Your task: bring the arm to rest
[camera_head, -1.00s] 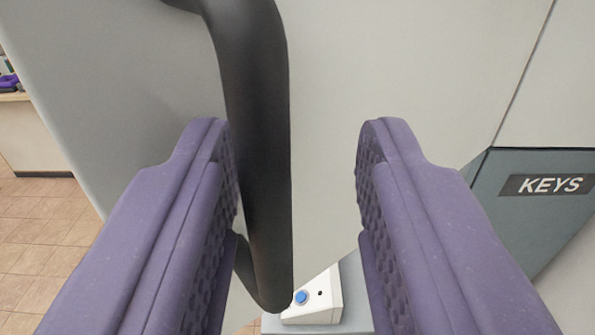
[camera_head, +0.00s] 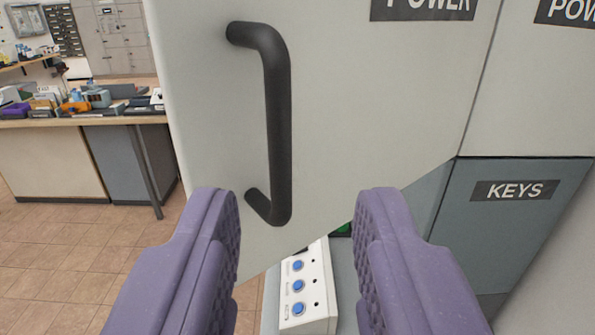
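My gripper (camera_head: 297,205) has two purple padded fingers, spread wide apart, with nothing between them. In front of it, a black bar handle (camera_head: 279,125) is fixed upright on a pale grey door (camera_head: 375,110) labelled POWER. The handle is beyond the fingertips and apart from them. The door's lower edge hangs over a white button box (camera_head: 308,290) with several blue buttons, seen below between the fingers.
A grey-green panel labelled KEYS (camera_head: 515,190) is at the right. At the left, a counter (camera_head: 50,160) holds many small items, with lockers (camera_head: 115,40) behind. The tiled floor (camera_head: 70,250) at the left is clear.

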